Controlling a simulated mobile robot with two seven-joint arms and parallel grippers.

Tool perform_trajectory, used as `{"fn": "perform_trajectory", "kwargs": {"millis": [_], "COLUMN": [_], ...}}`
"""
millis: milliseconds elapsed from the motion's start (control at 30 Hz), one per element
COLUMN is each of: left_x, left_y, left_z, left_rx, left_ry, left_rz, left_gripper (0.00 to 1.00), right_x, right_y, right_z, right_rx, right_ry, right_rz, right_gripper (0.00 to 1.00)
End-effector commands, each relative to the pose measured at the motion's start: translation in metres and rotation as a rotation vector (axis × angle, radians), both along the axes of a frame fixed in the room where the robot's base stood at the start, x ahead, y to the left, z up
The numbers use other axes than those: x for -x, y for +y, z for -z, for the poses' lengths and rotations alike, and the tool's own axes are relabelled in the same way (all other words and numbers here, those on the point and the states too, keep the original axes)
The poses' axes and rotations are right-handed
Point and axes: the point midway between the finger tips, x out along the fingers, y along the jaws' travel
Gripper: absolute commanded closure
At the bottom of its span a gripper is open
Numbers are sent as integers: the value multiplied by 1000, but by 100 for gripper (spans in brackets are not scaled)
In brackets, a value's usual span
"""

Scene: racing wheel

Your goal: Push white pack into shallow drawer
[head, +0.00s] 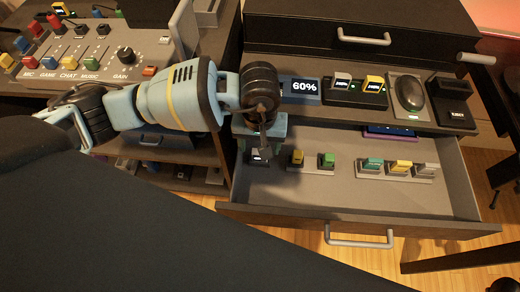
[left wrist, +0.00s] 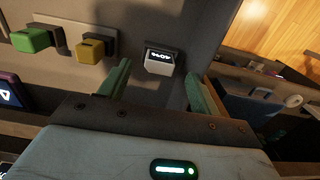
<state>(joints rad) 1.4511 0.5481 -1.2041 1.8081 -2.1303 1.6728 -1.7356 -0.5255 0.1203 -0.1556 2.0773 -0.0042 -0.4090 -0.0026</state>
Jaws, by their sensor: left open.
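The shallow drawer (head: 350,228) is pulled open below the desk top. A white pack (head: 259,155) with a small lit display sits at a dark slot at the drawer's left end. It also shows in the left wrist view (left wrist: 160,63). My left gripper (head: 262,138) is over that end of the drawer, pointing down. In the left wrist view its green fingers (left wrist: 157,80) are apart, one on each side of the white pack, with gaps visible. The pack's underside is hidden, so I cannot tell how deeply it is seated. My right gripper is not in view.
The drawer also holds a yellow pack (head: 297,157), a green pack (head: 328,160) and a row of packs (head: 400,167) farther right. Above are a 60% display (head: 301,88), a two-pack charger (head: 355,94) and a docked mouse (head: 409,95). The drawer's front middle is clear.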

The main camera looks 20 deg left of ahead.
Motion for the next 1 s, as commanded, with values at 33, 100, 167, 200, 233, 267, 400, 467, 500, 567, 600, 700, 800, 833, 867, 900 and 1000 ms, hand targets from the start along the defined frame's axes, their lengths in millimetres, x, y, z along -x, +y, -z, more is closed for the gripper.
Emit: {"fn": "perform_trajectory", "kwargs": {"millis": [33,100,167,200,233,267,400,467,500,567,600,700,800,833,867,900,1000], "left_x": [0,-1,-1,0,0,0,0,0,0,0,0,0,0,0,0,0,0], "left_y": [0,-1,-1,-1,-1,-1,-1,-1,-2,-2,-2,-2,-2,-2,-2,-2,-2], "left_z": [-10,-19,-25,-28,-30,-32,-35,-35,-35,-34,-34,-34,-34,-34,-34,-34,-34], "left_rx": [1,2,2,3,3,3,3,3,3,3,3,3,3,3,3,3,3], "left_ry": [-3,-3,-3,-2,-1,-1,-1,0,0,0,0,0,0,0,0,0,0], "left_rz": [2,1,1,2,2,2,2,2,2,2,2,2,2,2,2,2,2], "left_gripper": [37,37,37,37,37,37,37,37,37,37,37,37,37,37,37,37,37], "right_x": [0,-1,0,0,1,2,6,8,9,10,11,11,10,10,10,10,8], "right_y": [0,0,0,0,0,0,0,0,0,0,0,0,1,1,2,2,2], "right_z": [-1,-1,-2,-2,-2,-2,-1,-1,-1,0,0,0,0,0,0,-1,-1], "right_rx": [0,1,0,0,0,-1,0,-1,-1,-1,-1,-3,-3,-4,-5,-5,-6], "right_ry": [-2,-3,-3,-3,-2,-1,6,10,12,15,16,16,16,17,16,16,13], "right_rz": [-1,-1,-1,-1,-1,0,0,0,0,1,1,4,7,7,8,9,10], "right_gripper": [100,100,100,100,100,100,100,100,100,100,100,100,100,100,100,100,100]}}
